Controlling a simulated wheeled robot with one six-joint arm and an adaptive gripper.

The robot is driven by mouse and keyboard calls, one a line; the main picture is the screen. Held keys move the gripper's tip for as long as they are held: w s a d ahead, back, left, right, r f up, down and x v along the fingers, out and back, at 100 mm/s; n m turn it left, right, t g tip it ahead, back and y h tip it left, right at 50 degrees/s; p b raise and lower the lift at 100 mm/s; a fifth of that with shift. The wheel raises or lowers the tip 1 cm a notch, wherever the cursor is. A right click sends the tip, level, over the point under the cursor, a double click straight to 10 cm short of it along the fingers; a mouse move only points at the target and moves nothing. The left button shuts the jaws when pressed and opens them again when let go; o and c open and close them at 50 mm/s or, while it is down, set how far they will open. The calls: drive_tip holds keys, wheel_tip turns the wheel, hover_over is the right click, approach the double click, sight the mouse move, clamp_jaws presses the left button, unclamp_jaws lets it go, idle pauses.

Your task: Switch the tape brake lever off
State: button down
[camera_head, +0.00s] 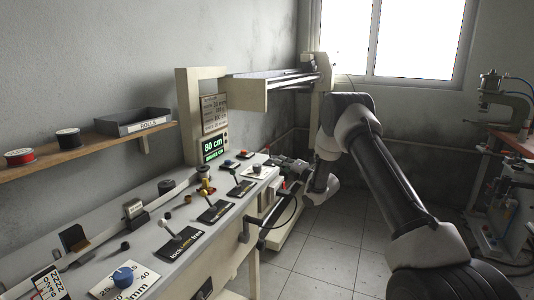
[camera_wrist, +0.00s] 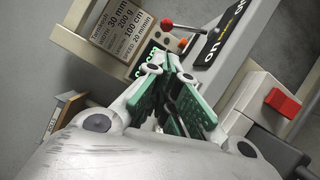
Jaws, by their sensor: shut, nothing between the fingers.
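Several small levers stand on black label plates along the sloped console in the head view. One has a white knob (camera_head: 165,224) on a plate that seems to read "lock" and "free". Others stand farther along, a middle lever (camera_head: 209,203) and a far lever (camera_head: 235,176). I cannot tell which is the tape brake lever. In the wrist view a red-knobbed lever (camera_wrist: 168,24) lies by a black plate reading "on". My gripper (camera_head: 281,163) is at the console's far end; in the wrist view its green-padded fingers (camera_wrist: 166,62) are shut and empty, apart from the red knob.
A blue knob (camera_head: 123,276) is on the near console. A green display (camera_head: 214,147) stands on the upright behind. A red switch (camera_wrist: 282,102) on a white box is right of my fingers. A shelf (camera_head: 90,151) holds spools and a tray.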

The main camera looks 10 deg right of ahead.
drive_tip(key=x, duration=1)
drive_tip(key=shift+r, duration=0.1)
idle(0.4)
drive_tip(key=shift+w+d+r+m, duration=0.15)
drive_tip(key=shift+w+r+m, duration=0.05)
drive_tip(key=shift+m, duration=0.2)
